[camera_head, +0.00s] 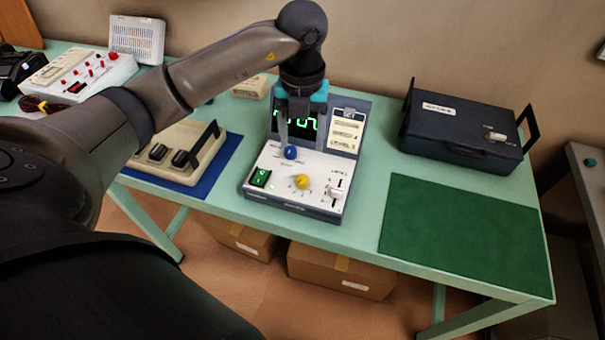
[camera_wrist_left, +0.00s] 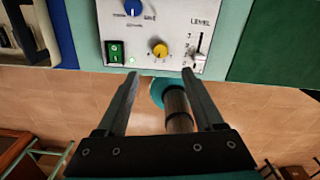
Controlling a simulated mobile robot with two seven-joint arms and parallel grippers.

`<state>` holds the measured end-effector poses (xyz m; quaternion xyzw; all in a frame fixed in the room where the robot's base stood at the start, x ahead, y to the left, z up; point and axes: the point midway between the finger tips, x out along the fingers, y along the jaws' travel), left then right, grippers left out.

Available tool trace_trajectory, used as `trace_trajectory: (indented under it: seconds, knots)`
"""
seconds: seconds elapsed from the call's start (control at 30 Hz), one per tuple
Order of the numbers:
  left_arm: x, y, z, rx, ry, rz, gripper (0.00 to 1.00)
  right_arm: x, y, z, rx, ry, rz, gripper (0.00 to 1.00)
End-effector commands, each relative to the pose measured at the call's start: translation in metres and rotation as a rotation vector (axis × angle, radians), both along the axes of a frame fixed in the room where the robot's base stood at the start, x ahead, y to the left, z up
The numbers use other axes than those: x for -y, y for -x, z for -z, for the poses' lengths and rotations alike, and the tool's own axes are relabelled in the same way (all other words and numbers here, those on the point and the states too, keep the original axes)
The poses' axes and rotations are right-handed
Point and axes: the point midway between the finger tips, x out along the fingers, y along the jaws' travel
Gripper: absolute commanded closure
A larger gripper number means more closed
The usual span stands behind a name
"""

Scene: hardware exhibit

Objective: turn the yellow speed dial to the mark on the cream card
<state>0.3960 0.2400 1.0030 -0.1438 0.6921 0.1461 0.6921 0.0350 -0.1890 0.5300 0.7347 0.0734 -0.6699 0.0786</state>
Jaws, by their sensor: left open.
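The yellow speed dial (camera_head: 302,181) sits low on the white sloped panel of the control box (camera_head: 281,188), among small printed marks. It also shows in the wrist view (camera_wrist_left: 159,50); its exact setting is too small to tell. The cream card (camera_head: 347,131) stands beside the display at the box's upper right; its writing is unreadable. My left gripper (camera_head: 297,142) is open and empty, pointing down over the box near the blue knob (camera_head: 291,153). In the wrist view its fingers (camera_wrist_left: 160,73) are spread, with the yellow dial between and beyond the tips. My right gripper is not in view.
A green switch (camera_head: 260,177) and a white slider (camera_head: 335,193) flank the dial closely. The green digital display (camera_head: 297,125) stands behind. A cream device (camera_head: 178,150) is left, a dark case (camera_head: 459,130) right. The green mat (camera_head: 463,235) is empty.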

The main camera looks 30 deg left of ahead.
Motion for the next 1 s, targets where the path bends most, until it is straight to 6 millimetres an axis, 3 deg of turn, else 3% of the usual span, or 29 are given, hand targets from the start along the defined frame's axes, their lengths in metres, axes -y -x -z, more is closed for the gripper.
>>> trace_trajectory:
  seconds: [0.03, 0.3, 0.5, 0.7, 1.0]
  knots:
    - [0.001, 0.001, 0.014, -0.005, 0.001, 0.0, 0.31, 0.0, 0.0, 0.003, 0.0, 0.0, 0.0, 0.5]
    - [0.001, 0.002, 0.073, -0.005, 0.002, 0.002, 0.31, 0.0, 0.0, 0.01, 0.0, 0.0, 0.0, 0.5]
    - [0.001, 0.001, 0.104, -0.002, 0.004, 0.003, 0.31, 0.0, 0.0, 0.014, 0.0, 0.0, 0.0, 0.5]
    - [0.001, 0.0, 0.117, 0.0, 0.002, 0.002, 0.31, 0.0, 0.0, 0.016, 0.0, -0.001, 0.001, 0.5]
    - [0.001, 0.0, 0.118, 0.001, 0.003, 0.003, 0.33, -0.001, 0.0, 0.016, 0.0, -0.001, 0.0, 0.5]
